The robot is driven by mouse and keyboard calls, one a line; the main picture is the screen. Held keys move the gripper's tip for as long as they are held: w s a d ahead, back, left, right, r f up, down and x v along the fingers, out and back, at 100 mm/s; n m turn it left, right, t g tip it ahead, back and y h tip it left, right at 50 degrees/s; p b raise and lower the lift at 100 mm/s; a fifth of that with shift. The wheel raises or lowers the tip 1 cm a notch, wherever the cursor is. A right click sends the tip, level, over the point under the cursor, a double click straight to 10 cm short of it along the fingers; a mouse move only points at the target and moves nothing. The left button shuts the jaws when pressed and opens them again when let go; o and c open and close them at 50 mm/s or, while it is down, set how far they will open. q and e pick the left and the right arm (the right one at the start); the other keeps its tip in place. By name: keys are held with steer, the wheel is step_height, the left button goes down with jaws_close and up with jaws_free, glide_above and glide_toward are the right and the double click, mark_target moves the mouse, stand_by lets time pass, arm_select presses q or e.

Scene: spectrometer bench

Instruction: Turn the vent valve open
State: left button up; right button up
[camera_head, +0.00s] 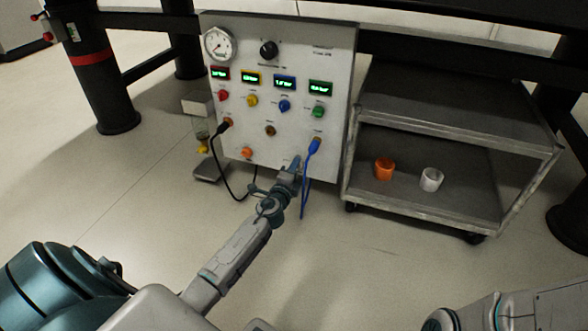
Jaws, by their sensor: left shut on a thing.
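The white instrument panel (335,62) stands upright at the back centre, with a round gauge, a black knob, several displays and coloured knobs. My left gripper (295,166) is at the panel's lower right, just left of the blue plug (314,146). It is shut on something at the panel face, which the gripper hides. I cannot make out a labelled vent valve; the held part may be it. An orange knob (247,153) is on the panel to the left of my gripper. My right gripper is out of view; only part of that arm shows at lower right.
A blue cable (303,200) hangs close to my left gripper, and a black cable (218,160) loops to its left. A grey cart (420,195) with an orange cup (384,168) and a white cup (431,179) stands right. The front floor is clear.

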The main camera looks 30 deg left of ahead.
arm_select(q)
steer(key=shift+d+m, duration=0.1)
steer(key=shift+m, duration=0.2)
steer(key=o, duration=1)
steer(key=p+v, duration=0.1)
steer(key=v, duration=0.9)
steer(key=shift+s+p, duration=0.3)
steer(key=shift+s, duration=0.1)
